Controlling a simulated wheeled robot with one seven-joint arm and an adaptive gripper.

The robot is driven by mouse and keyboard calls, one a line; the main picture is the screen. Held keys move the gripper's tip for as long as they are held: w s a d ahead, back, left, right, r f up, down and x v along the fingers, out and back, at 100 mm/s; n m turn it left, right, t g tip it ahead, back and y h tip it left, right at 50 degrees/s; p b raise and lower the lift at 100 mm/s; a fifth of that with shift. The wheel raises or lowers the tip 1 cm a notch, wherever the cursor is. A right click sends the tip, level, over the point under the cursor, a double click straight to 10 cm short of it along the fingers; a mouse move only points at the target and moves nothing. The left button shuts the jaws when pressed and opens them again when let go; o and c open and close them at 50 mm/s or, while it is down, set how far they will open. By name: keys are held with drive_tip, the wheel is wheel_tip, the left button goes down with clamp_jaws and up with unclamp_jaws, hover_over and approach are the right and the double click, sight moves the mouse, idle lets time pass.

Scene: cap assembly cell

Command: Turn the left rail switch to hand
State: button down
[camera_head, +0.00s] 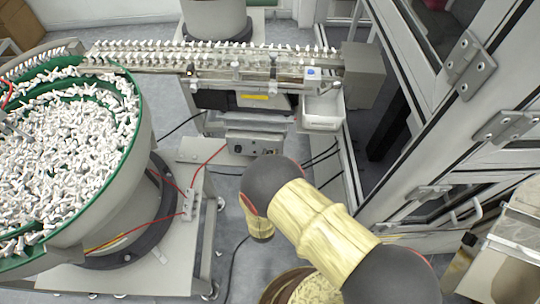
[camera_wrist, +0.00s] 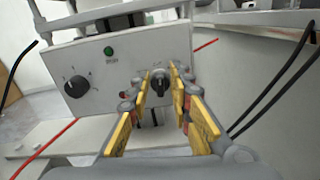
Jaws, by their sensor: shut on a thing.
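A light grey control panel (camera_wrist: 105,75) faces me in the wrist view. It carries a black rotary switch (camera_wrist: 159,84) on its right part, with small markings around it. My gripper (camera_wrist: 160,86) has its yellow-padded fingers on either side of this switch and is shut on it. The switch's handle looks roughly upright, but the fingers hide part of it. In the head view the control box (camera_head: 252,146) sits under the feeding rail (camera_head: 225,60); my gripper cannot be made out there.
The panel also has a black dial (camera_wrist: 75,86) with a scale at left and a green button or lamp (camera_wrist: 108,51). Red and black cables run beside it. A bowl feeder (camera_head: 105,190) full of white parts stands at left, a framed glass enclosure (camera_head: 440,120) at right.

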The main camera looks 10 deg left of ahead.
drive_tip(key=shift+a+f+n+p, duration=0.15)
drive_tip(key=shift+n+p, duration=0.85)
drive_tip(key=shift+n, duration=1.55)
drive_tip(key=shift+a+n+p, duration=0.15)
drive_tip(key=shift+n+p, duration=0.8)
drive_tip(key=shift+n, duration=1.6)
drive_tip(key=c, duration=1.7)
unclamp_jaws()
drive_tip(key=shift+s, duration=0.15)
drive_tip(key=s, duration=0.4)
drive_tip(key=s+d, duration=0.1)
drive_tip(key=s, duration=0.6)
drive_tip(key=shift+s+d, duration=0.25)
drive_tip(key=shift+s, duration=0.1)
